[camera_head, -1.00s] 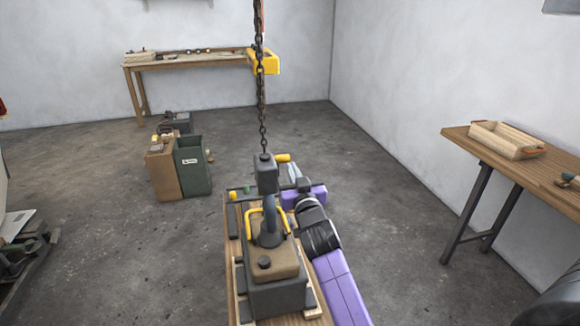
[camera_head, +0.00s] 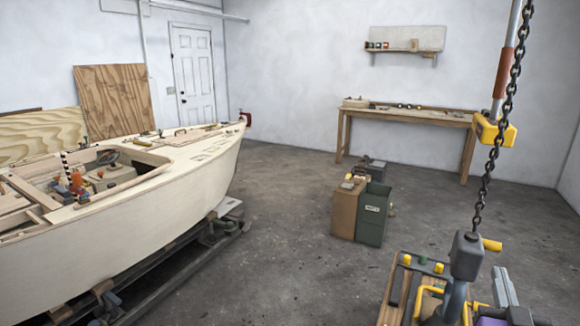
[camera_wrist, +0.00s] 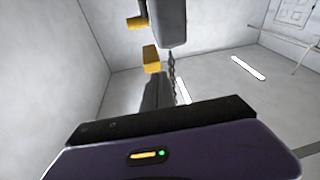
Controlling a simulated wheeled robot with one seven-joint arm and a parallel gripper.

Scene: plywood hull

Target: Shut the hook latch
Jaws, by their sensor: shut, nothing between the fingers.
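The dark grey hook block (camera_head: 467,255) hangs on the chain (camera_head: 487,170) at the lower right of the head view. A yellow lever (camera_head: 491,245) sticks out to its right. The blue-grey hook (camera_head: 455,301) below it runs down beside a yellow handle. The latch in the hook's throat cannot be made out. My gripper (camera_head: 505,287) is shut and empty just right of the block, partly cut off by the frame. The block also shows at the top of the wrist view (camera_wrist: 168,22), with the lever (camera_wrist: 136,21) to its left. The fingertips are not clear there.
A pale boat hull (camera_head: 150,205) on a trailer fills the left. Brown (camera_head: 344,212) and green (camera_head: 372,222) bins stand mid-floor. A workbench (camera_head: 420,116) stands at the back wall. A yellow box (camera_head: 495,131) is by the chain. Floor between hull and bins is clear.

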